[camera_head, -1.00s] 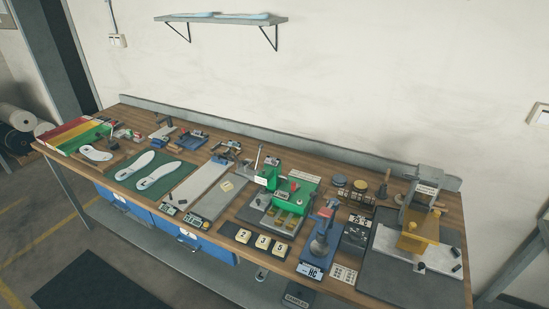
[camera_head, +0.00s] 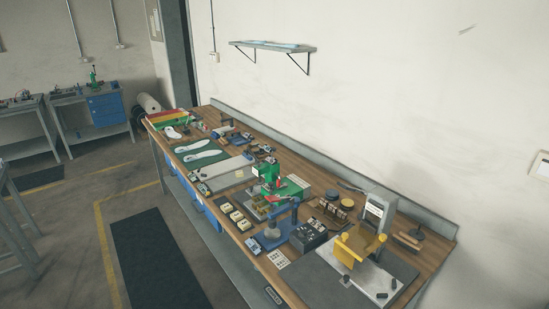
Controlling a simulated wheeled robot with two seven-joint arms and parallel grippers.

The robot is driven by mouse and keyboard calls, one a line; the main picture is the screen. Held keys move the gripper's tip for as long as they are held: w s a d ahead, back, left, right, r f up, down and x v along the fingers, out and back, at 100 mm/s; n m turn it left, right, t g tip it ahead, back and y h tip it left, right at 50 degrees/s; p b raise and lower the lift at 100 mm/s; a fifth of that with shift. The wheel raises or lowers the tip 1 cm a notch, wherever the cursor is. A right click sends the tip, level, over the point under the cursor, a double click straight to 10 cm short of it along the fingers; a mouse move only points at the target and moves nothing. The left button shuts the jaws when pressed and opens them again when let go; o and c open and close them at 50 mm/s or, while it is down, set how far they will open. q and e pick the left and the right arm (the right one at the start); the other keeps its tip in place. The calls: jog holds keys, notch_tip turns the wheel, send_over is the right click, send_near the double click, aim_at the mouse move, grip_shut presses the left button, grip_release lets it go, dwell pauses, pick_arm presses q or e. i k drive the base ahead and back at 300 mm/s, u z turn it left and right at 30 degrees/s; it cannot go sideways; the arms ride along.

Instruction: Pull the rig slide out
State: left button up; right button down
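The workbench (camera_head: 250,273) runs from the far left to the near right. A rig with a yellow body (camera_head: 357,249) and a pale grey upright (camera_head: 378,211) stands at its near right end, on a dark grey plate (camera_head: 404,268). A green device (camera_head: 292,188) stands at mid bench, with a blue-based hand press (camera_head: 270,238) on its near side. A long pale grey plate (camera_head: 222,174) lies farther left. I cannot tell which part is the rig slide, or its position. Neither of my grippers is in view.
White insoles (camera_head: 204,155) lie on a green mat toward the far end. A wall shelf (camera_head: 272,45) hangs above. A dark floor mat (camera_head: 155,255) lies on the open floor left of the bench. Other workbenches (camera_head: 105,122) stand in the far left background.

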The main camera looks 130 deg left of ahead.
aim_at(255, 190)
jog(key=u, duration=0.05)
jog(key=i, duration=0.15)
jog(key=u, duration=4.55)
jog(key=i, duration=0.5)
jog(key=z, duration=0.05)
jog(key=k, duration=0.3)
jog(key=u, duration=0.55)
jog(key=i, duration=1)
jog(key=u, duration=0.35)
